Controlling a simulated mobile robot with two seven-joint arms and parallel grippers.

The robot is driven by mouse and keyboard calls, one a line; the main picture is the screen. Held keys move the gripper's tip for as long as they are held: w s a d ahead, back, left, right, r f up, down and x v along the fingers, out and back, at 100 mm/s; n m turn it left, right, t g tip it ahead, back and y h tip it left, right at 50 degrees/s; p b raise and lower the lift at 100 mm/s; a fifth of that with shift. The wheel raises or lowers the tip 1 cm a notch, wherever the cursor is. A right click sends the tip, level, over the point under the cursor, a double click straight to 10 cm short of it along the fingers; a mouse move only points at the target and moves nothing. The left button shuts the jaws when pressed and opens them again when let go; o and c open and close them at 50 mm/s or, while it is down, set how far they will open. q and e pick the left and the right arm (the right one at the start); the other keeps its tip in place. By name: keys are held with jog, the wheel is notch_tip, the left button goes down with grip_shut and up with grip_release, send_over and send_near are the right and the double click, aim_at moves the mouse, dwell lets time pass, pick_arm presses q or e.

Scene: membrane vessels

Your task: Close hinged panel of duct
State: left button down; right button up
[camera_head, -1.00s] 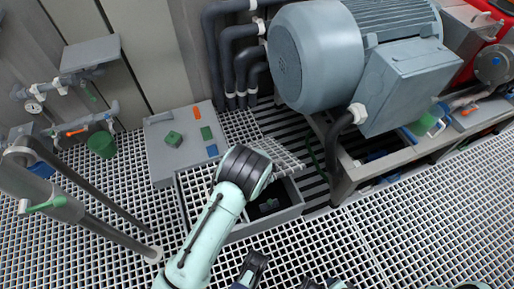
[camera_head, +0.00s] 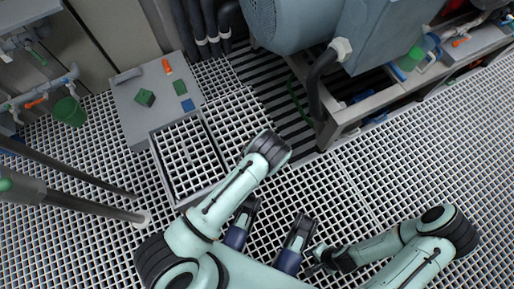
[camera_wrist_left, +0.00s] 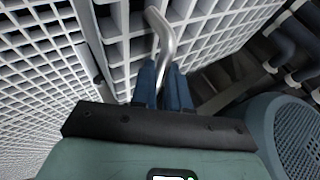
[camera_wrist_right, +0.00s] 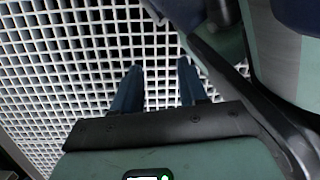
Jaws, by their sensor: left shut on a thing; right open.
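The duct is a grey-rimmed floor box (camera_head: 161,168) left of the middle in the head view. A white grating panel (camera_head: 232,128) now lies over its right part, and the dark opening does not show. My arm hides part of it, so I cannot tell whether it is fully flush.
A grey plate (camera_head: 150,112) with several small coloured pieces lies beside the duct. A large grey motor (camera_head: 290,20) on a frame stands at the back, with a black hose. Dark posts and a green bucket (camera_head: 69,111) are at left. The grating floor at right is clear.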

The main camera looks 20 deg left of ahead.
pick_arm(q)
jog(key=shift+s+d+f+g, duration=0.3)
jog(key=shift+s+d+f, duration=0.35)
jog(key=shift+s+f, duration=0.3)
pick_arm(e)
jog(key=shift+s+f, duration=0.1)
pick_arm(q)
jog(key=c, duration=1.1)
grip_release()
jog(key=p+v, duration=0.1)
jog(key=v, duration=0.3)
jog(key=p+v, duration=0.2)
jog(key=v, duration=0.3)
jog(key=w+r+p+v, duration=0.1)
jog(key=p+v, duration=0.1)
jog(key=v, duration=0.2)
jog(key=shift+s+a+r, duration=0.1)
jog(key=shift+a, duration=0.25)
pick_arm(e)
jog(key=w+a+r+t, duration=0.1)
jog(key=w+r+t, duration=0.2)
jog(key=w+r, duration=0.4)
jog(key=w, duration=0.3)
jog(key=shift+w+n+t, duration=0.2)
jog(key=shift+n+t, duration=0.1)
jog(key=shift+t, duration=0.1)
jog(key=shift+a, duration=0.1)
